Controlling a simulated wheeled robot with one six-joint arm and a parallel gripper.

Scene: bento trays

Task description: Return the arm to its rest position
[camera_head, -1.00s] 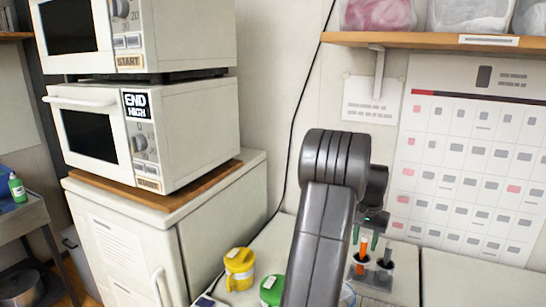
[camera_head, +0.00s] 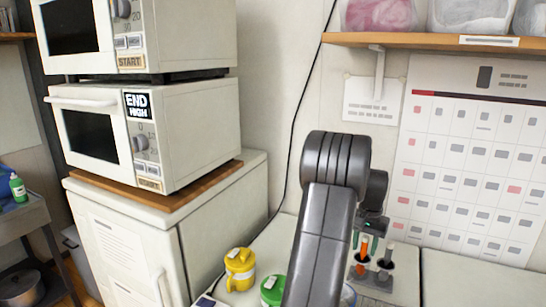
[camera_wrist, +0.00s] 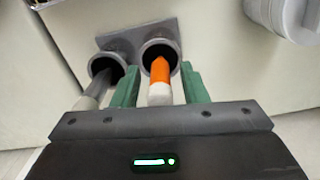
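My gripper (camera_wrist: 160,72) is open in the wrist view, with one green finger on each side of an orange pen-like stick with a pale end (camera_wrist: 160,78). Gaps show between the stick and both fingers. The stick stands in the right cup of a grey two-cup holder (camera_wrist: 118,40); a grey stick (camera_wrist: 97,90) stands in the left cup. In the head view my arm reaches over the counter, and my gripper (camera_head: 372,228) is by the orange stick (camera_head: 363,246) and the holder (camera_head: 372,283). The fingertips are hard to make out there.
A yellow lidded cup (camera_head: 240,272) and a green-lidded one (camera_head: 271,290) stand left of my arm. Two stacked microwaves (camera_head: 150,125) sit on a white cabinet (camera_head: 120,235). A wooden shelf (camera_head: 430,42) overhangs at the upper right. The counter's right part is clear.

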